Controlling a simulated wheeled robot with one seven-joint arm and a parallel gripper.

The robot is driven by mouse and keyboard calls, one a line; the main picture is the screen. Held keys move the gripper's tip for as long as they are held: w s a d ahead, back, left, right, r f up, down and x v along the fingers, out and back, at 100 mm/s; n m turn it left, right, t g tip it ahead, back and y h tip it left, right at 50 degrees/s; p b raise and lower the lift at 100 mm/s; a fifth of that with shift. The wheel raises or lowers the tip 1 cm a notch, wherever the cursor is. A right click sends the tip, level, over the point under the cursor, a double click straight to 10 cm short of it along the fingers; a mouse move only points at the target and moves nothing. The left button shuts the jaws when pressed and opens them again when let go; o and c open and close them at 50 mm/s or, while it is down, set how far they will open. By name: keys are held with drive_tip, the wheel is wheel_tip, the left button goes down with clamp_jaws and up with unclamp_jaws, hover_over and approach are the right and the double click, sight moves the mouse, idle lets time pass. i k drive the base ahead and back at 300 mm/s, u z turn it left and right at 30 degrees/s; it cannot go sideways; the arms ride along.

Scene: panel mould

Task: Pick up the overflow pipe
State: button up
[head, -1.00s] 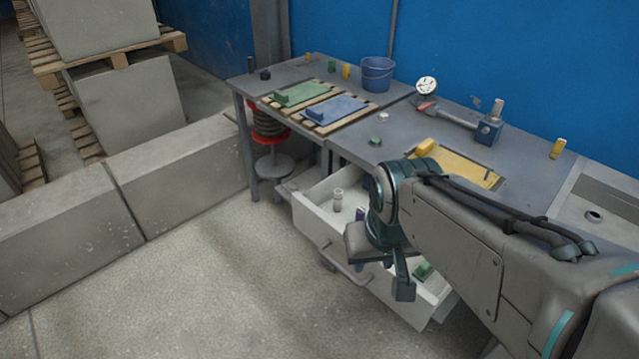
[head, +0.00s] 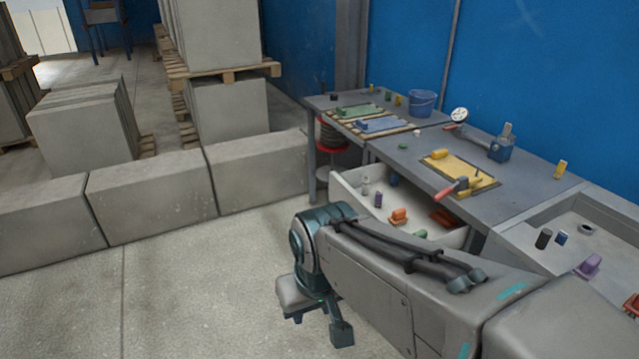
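I cannot tell for sure which thing is the overflow pipe. A dark upright cylinder (head: 543,239) stands in the grey sink (head: 606,206) at the right, near the round drain hole (head: 586,227); it may be the pipe.
An open white drawer (head: 350,196) with several small parts juts out under the grey workbench (head: 530,178). A blue bucket (head: 421,103), moulds and tools stand on the bench. Concrete blocks (head: 150,200) line the left. The floor between is clear.

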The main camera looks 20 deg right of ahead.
sight(365, 181)
drive_tip(key=u, duration=0.1)
drive_tip(key=i, duration=2.3)
drive_tip(key=z, duration=1.8)
drive_tip(key=i, duration=0.65)
drive_tip(key=z, duration=0.6)
